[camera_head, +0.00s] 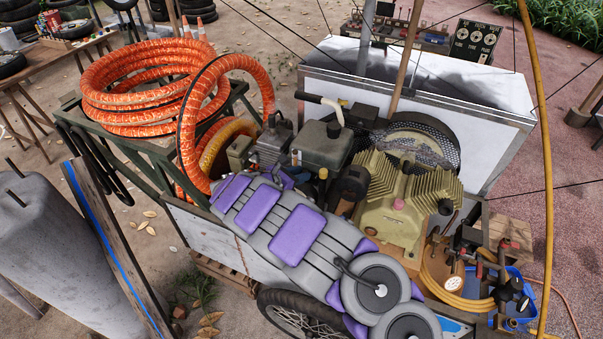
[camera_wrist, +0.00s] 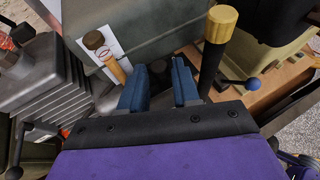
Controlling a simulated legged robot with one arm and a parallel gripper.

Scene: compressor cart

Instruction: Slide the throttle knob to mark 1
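In the wrist view my gripper (camera_wrist: 160,84) has two blue fingers set apart, with a gap between them. A small dark rounded part (camera_wrist: 158,68) shows in or just beyond this gap; I cannot tell whether the fingers touch it. Beyond the left finger, a brown round-topped knob (camera_wrist: 94,40) and a tan stick-like handle (camera_wrist: 117,70) stand by a white card (camera_wrist: 88,22) on a grey housing. I cannot tell for certain which part is the throttle knob, and no mark number is readable.
A dark lever with a yellow cap (camera_wrist: 221,24) stands close to the right finger. A blue ball knob (camera_wrist: 253,84) is farther right. A finned grey engine block (camera_wrist: 48,82) lies left. In the head view, an orange hose coil (camera_head: 150,85) and the compressor (camera_head: 400,205) flank the engine.

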